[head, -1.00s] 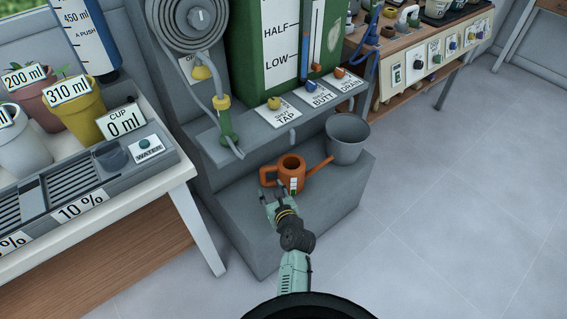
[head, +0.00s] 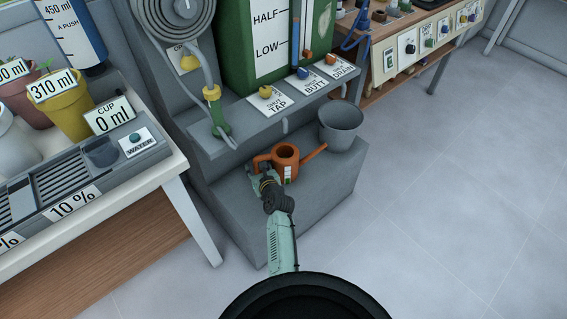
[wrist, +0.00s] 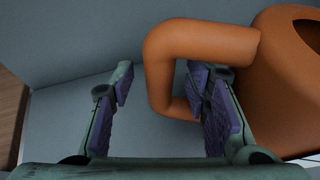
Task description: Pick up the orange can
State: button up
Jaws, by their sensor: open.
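The orange can (head: 286,161) is a watering can with a spout to the right. It stands upright on the grey step, below the shelf of taps. Its handle (wrist: 165,70) fills the upper middle of the wrist view, with the can's body (wrist: 285,80) at the right. My gripper (wrist: 160,85) is open; the upright part of the handle shows between its two fingers. The right finger overlaps the handle's loop in the picture. Whether either finger touches the handle I cannot tell. In the head view my gripper (head: 261,182) is at the can's handle side, partly hidden by my wrist.
A grey bucket (head: 341,125) stands right of the can, near the spout tip. The shelf (head: 240,128) with tap labels overhangs behind. A white table (head: 178,166) with potted plants is at the left. The floor at the right is clear.

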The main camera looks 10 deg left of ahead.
jog(key=shift+w+a, duration=0.1)
jog(key=shift+w, duration=0.05)
jog(key=shift+c, duration=0.6)
grip_shut()
